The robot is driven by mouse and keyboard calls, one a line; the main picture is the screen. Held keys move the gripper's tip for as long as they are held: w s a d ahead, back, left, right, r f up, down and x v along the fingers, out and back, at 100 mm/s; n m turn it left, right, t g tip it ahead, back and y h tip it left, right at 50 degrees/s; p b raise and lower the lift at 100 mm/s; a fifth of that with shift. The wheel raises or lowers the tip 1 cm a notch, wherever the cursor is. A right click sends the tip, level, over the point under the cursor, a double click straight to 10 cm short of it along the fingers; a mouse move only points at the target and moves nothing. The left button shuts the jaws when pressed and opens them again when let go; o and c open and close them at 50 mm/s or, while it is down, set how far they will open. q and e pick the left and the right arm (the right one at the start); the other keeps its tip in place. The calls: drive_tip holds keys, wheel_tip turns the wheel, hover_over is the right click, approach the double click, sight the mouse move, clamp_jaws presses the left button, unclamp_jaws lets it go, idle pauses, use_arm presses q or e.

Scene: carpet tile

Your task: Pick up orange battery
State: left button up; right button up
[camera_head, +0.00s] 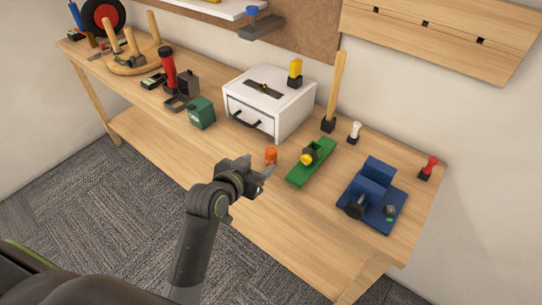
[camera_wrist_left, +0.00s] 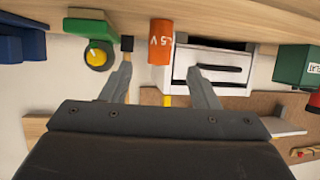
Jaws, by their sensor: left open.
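The orange battery (camera_head: 271,156) stands upright on the wooden bench, in front of the white drawer box. It also shows in the left wrist view (camera_wrist_left: 161,42), which is turned upside down, with part of a "1.5 V" label. My left gripper (camera_head: 262,172) is at the near side of the battery, open and empty. In the left wrist view its two fingers (camera_wrist_left: 160,80) are spread apart, and the battery lies beyond and between their tips, not touching them as far as I can see. My right gripper is not in view.
The white drawer box (camera_head: 238,103) stands behind the battery. A green plane (camera_head: 312,162) with a yellow knob lies to its right, and a blue vise (camera_head: 372,192) farther right. A green box (camera_head: 201,112) stands to the left. The bench's front strip (camera_head: 290,215) is clear.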

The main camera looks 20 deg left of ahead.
use_arm(q)
drive_tip(key=x, duration=0.4)
drive_tip(key=shift+w+d+f, duration=0.1)
drive_tip(key=shift+w+f, duration=0.05)
drive_tip(key=shift+w, duration=0.25)
drive_tip(key=shift+w+d+p, duration=0.1)
drive_tip(key=shift+w+p, duration=0.2)
drive_tip(key=shift+w, duration=0.15)
drive_tip(key=shift+p+x, duration=0.3)
drive_tip(key=shift+x, duration=1.85)
drive_tip(key=shift+s, duration=0.1)
drive_tip(key=c, duration=1.1)
wheel_tip(320, 180, up, 11)
wheel_tip(320, 180, up, 9)
drive_tip(key=y, duration=0.1)
hover_over(268, 156)
drive_tip(key=s+r, duration=0.1)
drive_tip(key=s, duration=0.1)
drive_tip(key=s+a+r+n+y, duration=0.1)
drive_tip(key=s+r, duration=0.1)
drive_tip(key=s+a+r+n, duration=0.1)
drive_tip(key=s+r, duration=0.1)
drive_tip(key=shift+y, duration=0.3)
